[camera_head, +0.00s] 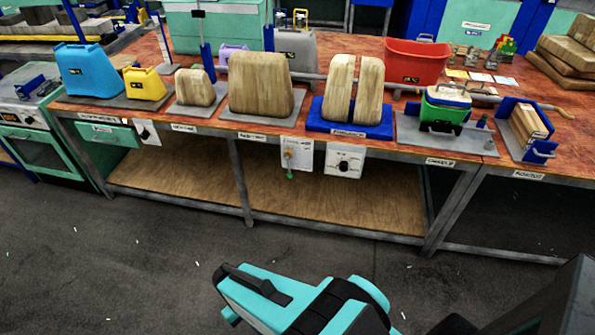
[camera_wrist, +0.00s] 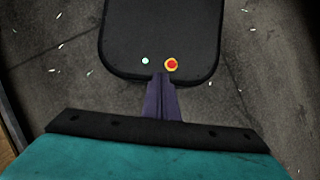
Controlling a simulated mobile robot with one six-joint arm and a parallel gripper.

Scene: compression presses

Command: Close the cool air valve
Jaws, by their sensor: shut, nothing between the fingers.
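A white panel with a brass-coloured valve (camera_head: 290,154) hangs on the front edge of the long bench, near the middle of the head view. A green tip or fitting shows at its lower end. It looks like the cool air valve, but its label is too small to read. My gripper (camera_wrist: 162,82) shows in the wrist view with its purple fingers shut and empty, pointing down over my own dark base. It is well apart from the bench. In the head view my teal arm is at the bottom and the fingers cannot be made out.
A white box with a black knob (camera_head: 345,162) is right of the valve panel. Another black knob (camera_head: 146,132) is further left on the bench (camera_head: 205,148). Wooden blocks (camera_head: 262,84) and coloured containers stand on top.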

